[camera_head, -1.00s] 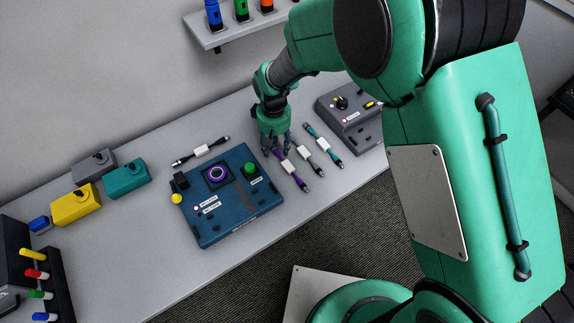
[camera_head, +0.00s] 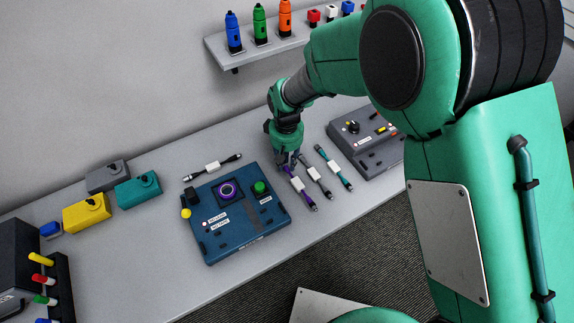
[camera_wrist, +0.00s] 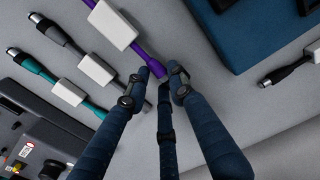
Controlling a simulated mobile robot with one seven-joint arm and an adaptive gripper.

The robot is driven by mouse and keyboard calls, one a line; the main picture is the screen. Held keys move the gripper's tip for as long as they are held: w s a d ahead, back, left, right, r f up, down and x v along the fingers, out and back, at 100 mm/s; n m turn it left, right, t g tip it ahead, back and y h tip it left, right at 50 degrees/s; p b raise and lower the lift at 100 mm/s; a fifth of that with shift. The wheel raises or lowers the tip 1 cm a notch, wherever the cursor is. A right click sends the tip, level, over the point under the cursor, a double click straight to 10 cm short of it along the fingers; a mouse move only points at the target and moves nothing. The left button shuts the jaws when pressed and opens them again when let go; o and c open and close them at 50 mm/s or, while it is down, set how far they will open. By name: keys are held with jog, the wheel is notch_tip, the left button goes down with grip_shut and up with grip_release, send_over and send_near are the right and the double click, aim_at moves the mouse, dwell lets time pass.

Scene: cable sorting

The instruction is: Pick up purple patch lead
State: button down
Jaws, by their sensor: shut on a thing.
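The purple patch lead (camera_head: 309,200) has a white block on its middle and a dark connector at its near end. In the wrist view the purple lead (camera_wrist: 189,7) runs along the top, and its purple end reaches between my fingers. My gripper (camera_head: 289,166) points down at the lead's far end, right of the blue box. In the wrist view my gripper (camera_wrist: 165,76) is shut on that end, with the fingers hiding part of it. I cannot tell whether the lead is clear of the table.
A grey lead (camera_head: 315,175) and a teal lead (camera_head: 334,168) lie close to the right. The blue box (camera_head: 226,235) stands close to the left. A black lead (camera_head: 230,160) lies behind it. A grey device (camera_head: 365,155) stands farther right. The front table strip is clear.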

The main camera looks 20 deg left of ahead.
jog(key=shift+r, duration=0.9)
jog(key=s+d+p, duration=0.1)
jog(key=s+d, duration=0.2)
jog(key=s, duration=0.1)
jog(key=s+d, duration=0.3)
jog(key=s, duration=0.2)
jog(key=s+d+r+p, duration=0.1)
jog(key=s+d, duration=0.2)
jog(key=s, duration=0.1)
jog(key=shift+s+p, duration=0.15)
jog(key=shift+p, duration=0.15)
